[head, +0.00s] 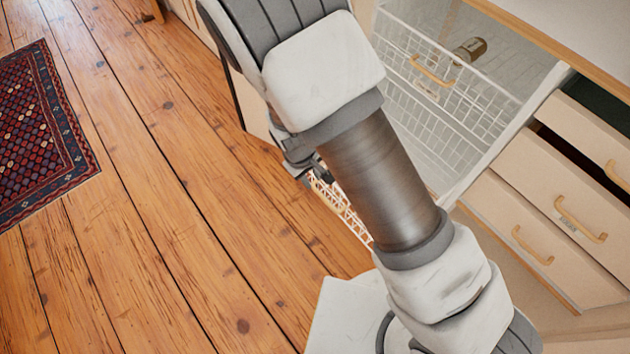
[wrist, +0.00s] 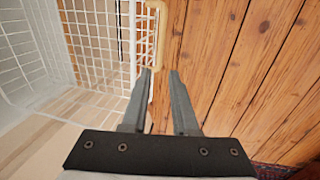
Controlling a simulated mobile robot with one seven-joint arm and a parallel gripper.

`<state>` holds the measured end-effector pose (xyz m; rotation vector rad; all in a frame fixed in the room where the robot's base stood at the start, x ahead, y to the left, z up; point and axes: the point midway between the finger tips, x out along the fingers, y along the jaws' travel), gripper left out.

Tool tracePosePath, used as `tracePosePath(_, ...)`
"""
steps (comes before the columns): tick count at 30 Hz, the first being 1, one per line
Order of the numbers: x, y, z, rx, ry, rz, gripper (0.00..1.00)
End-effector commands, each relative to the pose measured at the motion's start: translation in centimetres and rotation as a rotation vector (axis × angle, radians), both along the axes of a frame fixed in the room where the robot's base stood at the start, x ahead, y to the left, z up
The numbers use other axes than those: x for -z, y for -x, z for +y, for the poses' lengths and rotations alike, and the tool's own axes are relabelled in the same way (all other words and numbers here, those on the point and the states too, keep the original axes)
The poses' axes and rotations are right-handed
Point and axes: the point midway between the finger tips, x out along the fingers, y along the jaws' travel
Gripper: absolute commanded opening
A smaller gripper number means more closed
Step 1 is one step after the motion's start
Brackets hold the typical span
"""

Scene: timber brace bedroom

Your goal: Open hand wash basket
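A white wire basket (wrist: 95,45) with a pale wooden handle (wrist: 156,35) fills the upper left of the wrist view. My gripper (wrist: 160,71) is open, with a gap between its two fingers. The handle's lower end shows at the left fingertip and partly behind it; I cannot tell whether they touch. In the head view, part of a low white wire basket (head: 345,208) shows behind my arm, which hides most of it and the fingers. Above it is another wire basket (head: 465,108) with a wooden handle (head: 432,72) and a small label, too small to read.
Cream drawers (head: 545,220) with wooden handles stand at the right, some partly pulled out. A dark bottle-like item (head: 470,50) lies in the upper basket. The plank floor (head: 180,190) at the left is clear up to a patterned rug (head: 40,135).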

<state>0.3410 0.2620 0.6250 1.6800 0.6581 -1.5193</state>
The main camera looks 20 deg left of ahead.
Motion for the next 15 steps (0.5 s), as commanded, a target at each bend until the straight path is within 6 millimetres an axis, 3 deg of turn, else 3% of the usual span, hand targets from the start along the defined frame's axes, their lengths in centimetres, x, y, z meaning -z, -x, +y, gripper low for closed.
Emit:
tracePosePath(1, -1.9, 0.2, 0.3, -0.001, -0.004, -0.001, 0.27)
tracePosePath(6, -5.7, 0.8, 0.7, -0.002, -0.002, -0.002, 0.27)
tracePosePath(15, -9.4, 1.5, 1.1, 0.000, 0.000, 0.001, 0.27)
